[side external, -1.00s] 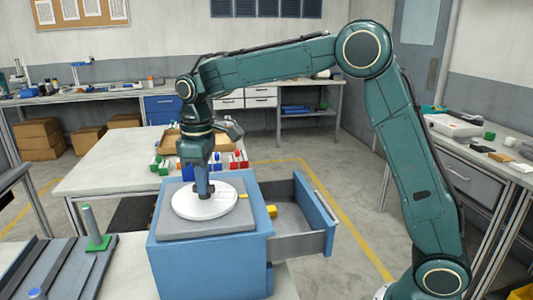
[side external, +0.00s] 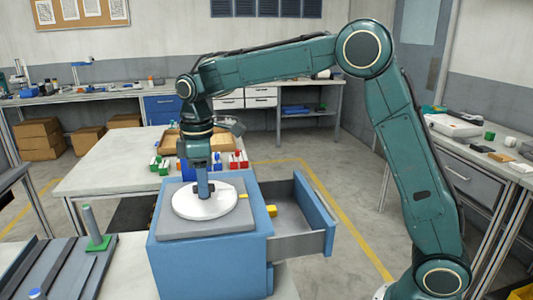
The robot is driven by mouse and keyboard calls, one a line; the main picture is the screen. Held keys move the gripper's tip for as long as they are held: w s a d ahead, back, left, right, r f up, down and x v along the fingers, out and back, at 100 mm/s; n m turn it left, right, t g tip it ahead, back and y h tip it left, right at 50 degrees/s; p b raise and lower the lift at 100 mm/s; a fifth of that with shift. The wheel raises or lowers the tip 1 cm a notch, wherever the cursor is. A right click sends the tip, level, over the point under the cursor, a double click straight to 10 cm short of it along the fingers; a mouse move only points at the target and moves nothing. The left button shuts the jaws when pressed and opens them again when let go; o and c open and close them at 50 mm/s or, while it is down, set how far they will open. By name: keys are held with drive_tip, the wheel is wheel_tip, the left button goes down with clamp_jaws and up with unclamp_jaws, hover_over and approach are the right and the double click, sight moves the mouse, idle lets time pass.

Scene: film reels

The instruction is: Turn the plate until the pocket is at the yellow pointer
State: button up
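The white round plate (side external: 220,207) lies on a grey slab (side external: 181,232) on top of the blue cabinet (side external: 206,262). My gripper (side external: 203,196) points straight down at the plate's middle, with its tips at the hub. I cannot tell whether the fingers are closed on the hub. The yellow pointer (side external: 242,196) is at the plate's right edge. The pocket is hard to make out at this size.
The cabinet's drawer (side external: 298,222) stands open to the right, with a small yellow block (side external: 271,211) in it. Several red, green and blue items and a wooden tray (side external: 170,141) are on the table behind.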

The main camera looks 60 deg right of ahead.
drive_tip(key=shift+r, duration=0.1)
wheel_tip(320, 180, up, 14)
drive_tip(key=shift+f, duration=0.2)
idle(0.8)
drive_tip(key=shift+s, duration=0.1)
drive_tip(key=s+d+m+t, duration=0.1)
drive_tip(key=s+d+m, duration=0.1)
drive_tip(key=s, duration=0.5)
drive_tip(key=s+d+m+t, duration=0.2)
drive_tip(key=s+m, duration=0.1)
drive_tip(key=s, duration=0.5)
drive_tip(key=s+d+f+m+t, duration=0.1)
drive_tip(key=s+f+m, duration=0.1)
drive_tip(key=s+f, duration=0.3)
drive_tip(key=s+d+f+m+t, duration=0.1)
drive_tip(key=s+f+m, duration=0.1)
drive_tip(key=s+f, duration=0.3)
drive_tip(key=s, duration=0.4)
drive_tip(key=shift+d+t, duration=0.25)
drive_tip(key=shift+t, duration=0.05)
